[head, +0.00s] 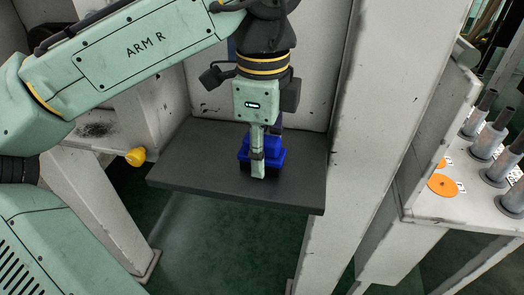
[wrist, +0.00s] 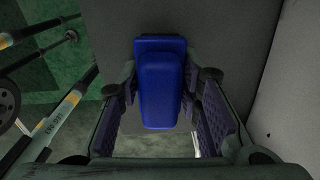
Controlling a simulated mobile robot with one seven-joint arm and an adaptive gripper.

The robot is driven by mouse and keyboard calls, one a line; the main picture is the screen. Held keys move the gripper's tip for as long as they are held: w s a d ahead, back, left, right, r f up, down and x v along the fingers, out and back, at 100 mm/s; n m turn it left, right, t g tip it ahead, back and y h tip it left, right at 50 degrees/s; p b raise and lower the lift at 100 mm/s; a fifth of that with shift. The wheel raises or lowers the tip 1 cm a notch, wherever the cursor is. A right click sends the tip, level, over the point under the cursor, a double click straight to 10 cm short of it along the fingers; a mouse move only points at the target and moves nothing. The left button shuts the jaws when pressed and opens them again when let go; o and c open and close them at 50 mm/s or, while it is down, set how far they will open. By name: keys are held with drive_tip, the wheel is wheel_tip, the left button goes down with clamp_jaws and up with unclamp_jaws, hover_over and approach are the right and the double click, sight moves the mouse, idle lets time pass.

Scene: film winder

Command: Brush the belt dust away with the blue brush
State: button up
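The blue brush (head: 270,150) is on a dark grey shelf (head: 190,165), near its middle. In the wrist view the blue brush (wrist: 162,85) lies between the two fingers of my gripper (wrist: 161,85). The fingertips are close to its sides; whether they touch it I cannot tell. In the head view my gripper (head: 258,168) points straight down at the brush, and its near finger covers part of it. A dark speckled patch (head: 97,130), perhaps the belt dust, lies on a pale machine surface to the left of the shelf.
A yellow knob (head: 135,157) sticks out left of the shelf. A pale upright panel (head: 365,120) stands right of the shelf. Farther right, a white table (head: 425,205) holds several grey cylinders and orange discs (head: 443,185). The shelf around the brush looks clear.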

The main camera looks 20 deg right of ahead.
drive_tip(key=c, duration=0.6)
drive_tip(key=shift+c, duration=0.2)
drive_tip(key=shift+r, duration=0.8)
wheel_tip(320, 180, up, 2)
drive_tip(key=shift+b, duration=0.4)
drive_tip(key=s+a+r, duration=0.1)
drive_tip(key=s+a, duration=0.1)
drive_tip(key=a, duration=1.3)
drive_tip(key=shift+s+a+r, duration=0.2)
drive_tip(key=shift+s+a, duration=0.05)
drive_tip(key=shift+a, duration=0.15)
drive_tip(key=o, duration=0.6)
drive_tip(key=shift+c, duration=0.2)
drive_tip(key=c, duration=0.4)
drive_tip(key=shift+c, duration=0.2)
